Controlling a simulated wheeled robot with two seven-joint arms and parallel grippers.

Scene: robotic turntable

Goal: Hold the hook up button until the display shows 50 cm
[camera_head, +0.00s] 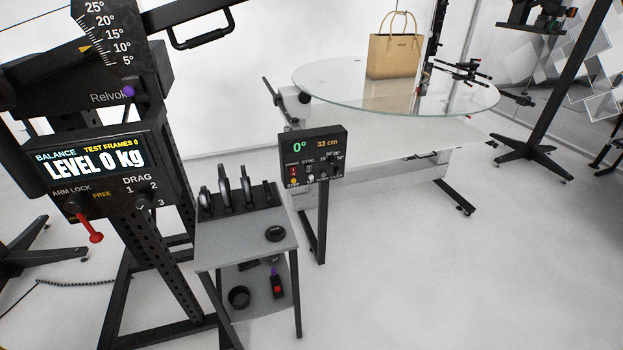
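The control panel (341,160) is a dark box on a post, in the middle of the head view. Its display shows 0° in green and 33 cm in orange. A row of small controls sits below the display, with a red one at the left and a dark knob near the right. Their labels are mostly too small to read, so I cannot tell which is the hook up button. A tan handbag (396,56) stands on the round glass turntable (330,80) behind the panel. Neither of my grippers shows in this view.
A grey two-tier cart (245,240) stands left of the panel post, with dark tools on top. A large black stand with a balance screen (90,165) reading LEVEL 0 kg fills the left. A black light stand (545,145) is at right. The front right floor is clear.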

